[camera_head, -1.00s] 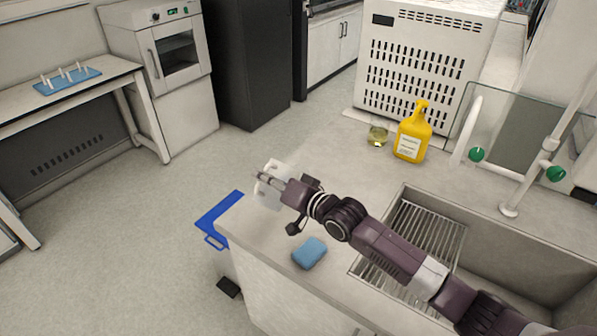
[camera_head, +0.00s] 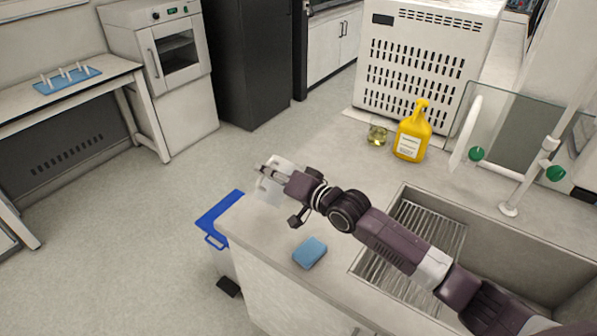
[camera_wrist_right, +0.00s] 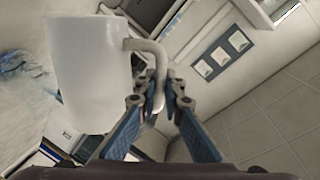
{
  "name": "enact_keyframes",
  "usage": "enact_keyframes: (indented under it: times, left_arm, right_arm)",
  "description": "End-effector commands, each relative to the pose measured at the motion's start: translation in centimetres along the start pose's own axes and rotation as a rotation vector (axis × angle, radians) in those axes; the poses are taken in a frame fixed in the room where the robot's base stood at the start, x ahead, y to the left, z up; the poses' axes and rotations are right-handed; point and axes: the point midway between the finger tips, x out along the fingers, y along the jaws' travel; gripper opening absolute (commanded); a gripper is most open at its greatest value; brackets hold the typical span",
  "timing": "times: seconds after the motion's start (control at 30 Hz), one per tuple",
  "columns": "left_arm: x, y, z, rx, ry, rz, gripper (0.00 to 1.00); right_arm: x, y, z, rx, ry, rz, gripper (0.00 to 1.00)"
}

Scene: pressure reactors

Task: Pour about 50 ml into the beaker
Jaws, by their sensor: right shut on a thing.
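A small clear glass beaker (camera_head: 377,136) with yellowish contents stands on the bench, left of a yellow bottle. My right gripper (camera_head: 268,174) is over the left end of the bench, to the left of and nearer than the beaker. In the right wrist view my right gripper (camera_wrist_right: 165,88) is shut on the handle of a white jug (camera_wrist_right: 90,72). In the head view the white jug (camera_head: 285,167) is partly hidden by the gripper. The jug's contents cannot be seen. My left gripper is not in view.
The yellow bottle (camera_head: 412,138) stands beside the beaker, in front of a white vented cabinet (camera_head: 425,60). A blue sponge (camera_head: 309,252) lies at the bench's front edge. A sink (camera_head: 480,240) is on the right. A blue-lidded bin (camera_head: 218,220) stands at the bench's left end.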

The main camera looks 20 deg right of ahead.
Motion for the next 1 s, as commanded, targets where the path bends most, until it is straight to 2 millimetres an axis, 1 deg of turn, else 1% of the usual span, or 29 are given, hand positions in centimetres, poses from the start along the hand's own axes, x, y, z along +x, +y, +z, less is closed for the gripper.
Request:
enact_keyframes:
  times: [0.03, 1.0]
  left_arm:
    - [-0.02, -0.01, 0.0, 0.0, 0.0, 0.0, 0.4]
    - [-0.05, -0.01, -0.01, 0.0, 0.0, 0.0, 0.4]
  right_arm:
    - [0.0, -0.2, -0.24, 0.0, 0.003, -0.004, 0.0]
    - [-0.01, -0.31, -0.66, 0.028, -0.003, -0.004, 0.0]
